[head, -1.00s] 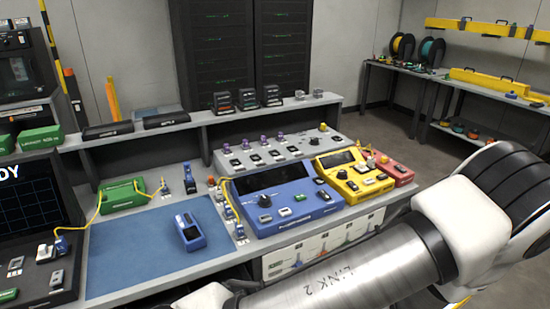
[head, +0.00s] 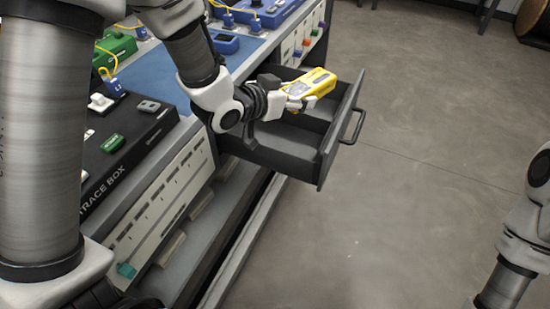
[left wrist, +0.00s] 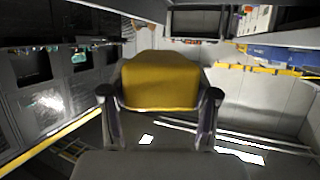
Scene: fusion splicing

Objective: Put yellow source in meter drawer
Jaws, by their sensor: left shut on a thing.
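The yellow source (head: 312,84) is a small yellow box held above the open drawer. My left gripper (head: 296,95) is shut on it. In the left wrist view the yellow source (left wrist: 160,80) fills the middle, between the two fingers of my left gripper (left wrist: 160,100). The dark grey meter drawer (head: 270,154) is pulled out from the bench, and its handle (head: 353,127) faces right. The part of the drawer that shows looks empty, with a divider in it. My right gripper is not in view; only part of my right arm shows at the right edge.
The black trace box (head: 125,130) lies on the bench left of the drawer. A blue mat (head: 238,57) and a blue device (head: 226,43) are behind my left arm. The floor (head: 430,140) right of the drawer is clear.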

